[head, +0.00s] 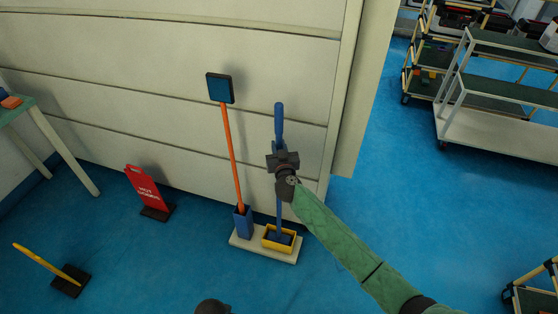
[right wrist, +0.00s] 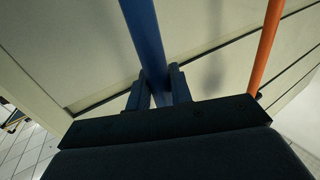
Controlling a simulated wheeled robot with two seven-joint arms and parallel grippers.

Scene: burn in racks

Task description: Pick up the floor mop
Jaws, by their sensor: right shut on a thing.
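The floor mop, with a blue pole (head: 279,125), stands upright in a yellow tray (head: 270,243) on a pale base in the head view. Its lower end is partly hidden by the tray walls. My right gripper (head: 282,160) is shut on the pole, around its middle. In the right wrist view the blue pole (right wrist: 144,35) runs between the two dark fingers (right wrist: 158,90). My left gripper is not in view.
An orange-handled tool (head: 232,150) with a square dark head stands close left in a blue holder (head: 243,222). A large cream cabinet (head: 150,60) is right behind. A red sign (head: 147,188) stands left. Shelving carts (head: 500,140) are far right. Blue floor is open in front.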

